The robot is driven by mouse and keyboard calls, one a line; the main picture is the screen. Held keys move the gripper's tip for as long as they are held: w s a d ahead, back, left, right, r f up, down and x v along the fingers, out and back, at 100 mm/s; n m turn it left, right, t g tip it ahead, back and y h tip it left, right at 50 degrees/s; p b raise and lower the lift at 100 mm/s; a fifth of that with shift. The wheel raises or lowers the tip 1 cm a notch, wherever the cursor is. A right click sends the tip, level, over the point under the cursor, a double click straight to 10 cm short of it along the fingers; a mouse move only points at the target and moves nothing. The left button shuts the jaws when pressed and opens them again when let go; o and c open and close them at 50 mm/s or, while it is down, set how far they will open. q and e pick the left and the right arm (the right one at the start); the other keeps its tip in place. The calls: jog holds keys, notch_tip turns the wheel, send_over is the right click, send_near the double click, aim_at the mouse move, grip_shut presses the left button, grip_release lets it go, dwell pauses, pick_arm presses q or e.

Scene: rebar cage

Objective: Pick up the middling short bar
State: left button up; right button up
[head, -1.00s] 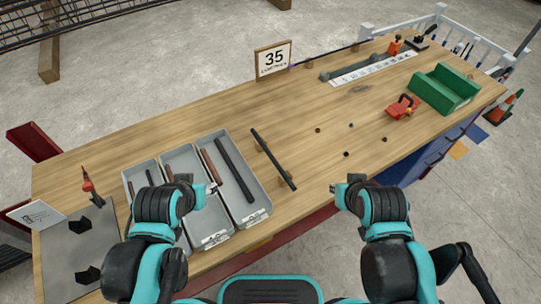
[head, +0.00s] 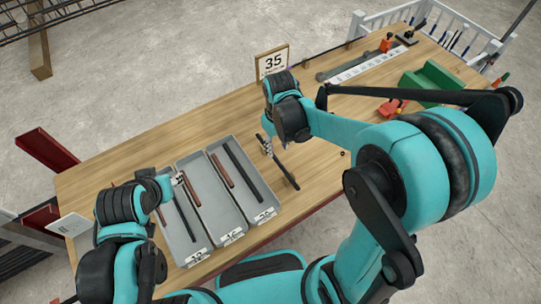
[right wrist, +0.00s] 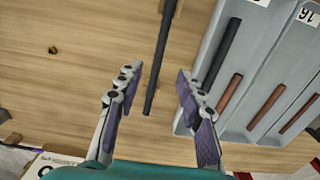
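Short brown bars lie in the grey trays. One (head: 189,188) is in the middle tray (head: 243,225), and a second (head: 221,170) is in the right tray (head: 271,207) beside a long dark bar (head: 243,168). Brown bars also show in the right wrist view (right wrist: 265,107). I cannot tell their lengths exactly. My right gripper (head: 266,146) hangs over the table right of the trays. In the right wrist view it (right wrist: 157,85) is open, with a loose dark bar (right wrist: 163,55) below between its fingers. My left gripper (head: 178,179) is over the left tray; its fingers are too small to judge.
A 35 sign (head: 272,62) stands at the table's far edge. A green block (head: 432,78) and a red tool (head: 392,107) are at the right. My right arm covers much of the right side. The table behind the trays is clear.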

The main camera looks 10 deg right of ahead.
aim_at(277, 159)
notch_tip(277, 159, down, 2)
jog(key=shift+f+b, duration=0.2)
jog(key=shift+b, duration=0.2)
jog(key=f+b, duration=0.2)
jog(key=f, duration=0.3)
jog(key=shift+w, duration=0.2)
grip_shut()
